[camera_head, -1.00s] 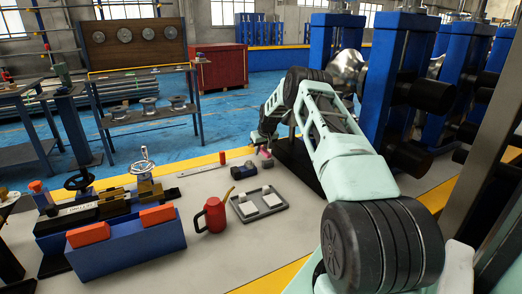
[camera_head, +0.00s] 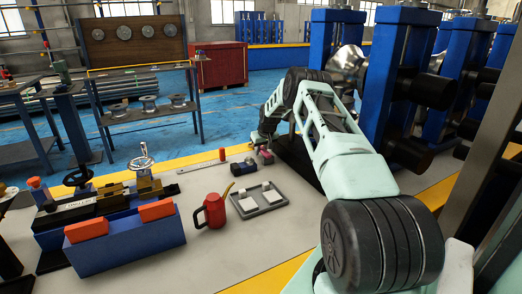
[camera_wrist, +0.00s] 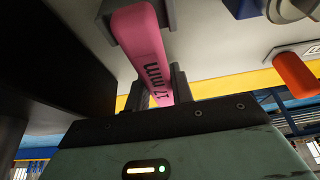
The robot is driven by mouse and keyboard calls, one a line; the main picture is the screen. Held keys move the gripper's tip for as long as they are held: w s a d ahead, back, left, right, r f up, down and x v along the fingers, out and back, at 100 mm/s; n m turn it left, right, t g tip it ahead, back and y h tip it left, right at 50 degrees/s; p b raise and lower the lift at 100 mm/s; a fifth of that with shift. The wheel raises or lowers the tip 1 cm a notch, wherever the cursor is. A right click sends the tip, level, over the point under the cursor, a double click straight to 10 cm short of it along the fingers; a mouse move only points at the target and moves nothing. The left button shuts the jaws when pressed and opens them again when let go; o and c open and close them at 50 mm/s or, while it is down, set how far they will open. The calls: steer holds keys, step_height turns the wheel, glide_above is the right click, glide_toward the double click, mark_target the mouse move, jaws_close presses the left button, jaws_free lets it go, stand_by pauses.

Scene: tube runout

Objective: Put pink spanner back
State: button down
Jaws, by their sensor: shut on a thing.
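The pink spanner (camera_wrist: 152,58), marked with dark lettering that reads like 17 mm, runs lengthwise through the wrist view. Dark grey finger parts flank it on both sides, and my gripper is shut on it. In the head view my gripper (camera_head: 264,152) is small, low over the far part of the bench, beyond the grey tray. Only a bit of pink shows there. The spanner's far end is hidden, and I cannot tell whether it touches the bench.
The grey tray (camera_head: 275,207) holds pale blocks. Left of it stands a red oil can (camera_head: 211,209), then a blue fixture (camera_head: 125,243) with orange blocks. A ruler-like strip with a red end (camera_head: 222,155) lies near the gripper. Blue machinery (camera_head: 390,75) stands at right.

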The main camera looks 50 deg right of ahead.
steer(key=shift+f, duration=0.1)
steer(key=c, duration=0.7)
jaws_free()
steer(key=shift+o, duration=0.2)
steer(key=shift+p+v, duration=2)
steer(key=shift+v, duration=1.05)
steer(key=v, duration=1.7)
steer(key=shift+b, duration=0.4)
